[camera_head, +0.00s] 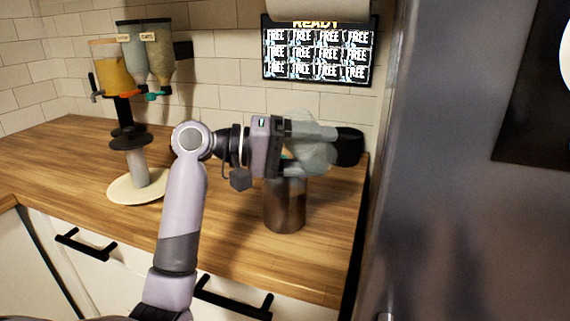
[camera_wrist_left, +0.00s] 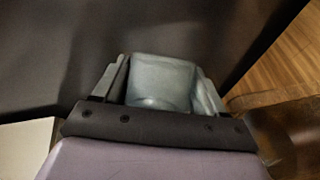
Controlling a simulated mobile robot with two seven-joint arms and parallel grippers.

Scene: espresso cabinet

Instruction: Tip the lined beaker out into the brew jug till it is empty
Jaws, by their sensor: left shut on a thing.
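My left gripper (camera_head: 312,150) is shut on a clear, glassy beaker (camera_head: 302,127) and holds it tilted above the brew jug. The beaker also shows between the fingers in the left wrist view (camera_wrist_left: 160,82); I cannot make out its lines or how much is in it. The brew jug (camera_head: 284,208), a dark metallic cylinder, stands upright on the wooden counter near its right end. Its mouth is partly hidden behind the gripper and the beaker. In the left wrist view a brown, shiny surface at the lower right is probably the jug (camera_wrist_left: 290,135). My right gripper is not in view.
A dispenser with several hoppers (camera_head: 112,68) stands at the back left on a pale round base (camera_head: 137,186). A black round object (camera_head: 348,146) sits behind the beaker. A tall grey panel (camera_head: 450,200) closes off the right. The counter (camera_head: 222,220) is clear left of the jug.

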